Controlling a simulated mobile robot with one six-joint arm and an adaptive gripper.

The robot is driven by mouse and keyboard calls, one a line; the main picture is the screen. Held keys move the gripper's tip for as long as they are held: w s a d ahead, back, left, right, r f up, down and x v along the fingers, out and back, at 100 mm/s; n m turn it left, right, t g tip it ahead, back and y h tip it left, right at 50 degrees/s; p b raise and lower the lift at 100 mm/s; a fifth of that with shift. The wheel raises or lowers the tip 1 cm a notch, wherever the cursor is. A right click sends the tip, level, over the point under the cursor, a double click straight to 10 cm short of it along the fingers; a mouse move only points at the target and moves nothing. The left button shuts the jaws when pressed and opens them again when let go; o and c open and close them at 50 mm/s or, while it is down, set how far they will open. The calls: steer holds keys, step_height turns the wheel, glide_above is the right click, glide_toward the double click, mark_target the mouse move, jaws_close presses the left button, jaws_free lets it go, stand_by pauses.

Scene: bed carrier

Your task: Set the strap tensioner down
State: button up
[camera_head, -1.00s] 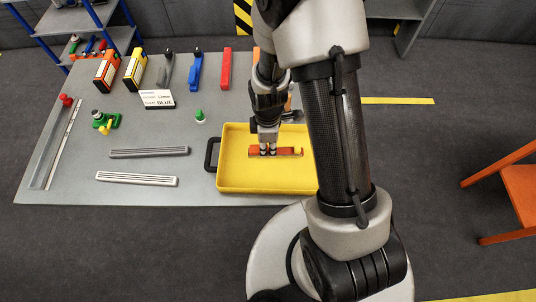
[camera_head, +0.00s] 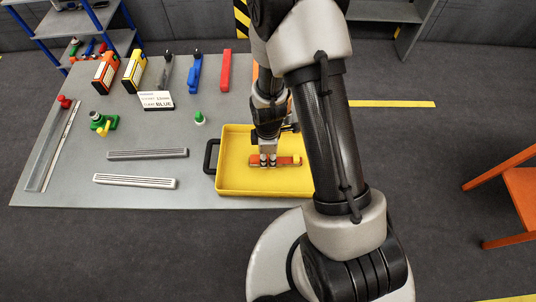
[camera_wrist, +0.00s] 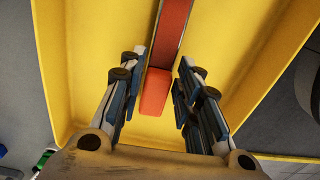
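The strap tensioner, a long red-orange bar (camera_head: 287,161), lies level in the yellow tray (camera_head: 235,183). In the wrist view its near orange end (camera_wrist: 155,92) lies between my fingers, and the bar runs away toward the top. My gripper (camera_head: 268,162) points down over the tensioner's left part. In the wrist view my gripper (camera_wrist: 157,82) is open, with a gap between each finger and the tensioner. The tensioner appears to rest on the tray floor. My arm hides the tray's right side.
On the grey table (camera_head: 60,130) stand an orange box (camera_head: 106,72), a yellow box (camera_head: 134,70), clamps, a sign (camera_head: 157,99), a green-based part (camera_head: 103,122) and two grey bars (camera_head: 147,153). An orange chair (camera_head: 515,195) stands at the right.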

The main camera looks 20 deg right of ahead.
steer(key=shift+o, duration=1.1)
step_height(320, 180, up, 12)
steer(key=p, duration=0.4)
step_height(320, 180, up, 7)
steer(key=m+t, duration=0.1)
steer(key=m, duration=0.1)
glide_above(268, 157)
steer(key=s+r+m+t, duration=0.3)
steer(key=s+r+m, duration=0.9)
steer(key=r, duration=0.8)
steer(key=s, duration=0.3)
steer(key=shift+s+r+t, duration=0.15)
steer(key=shift+t, duration=0.15)
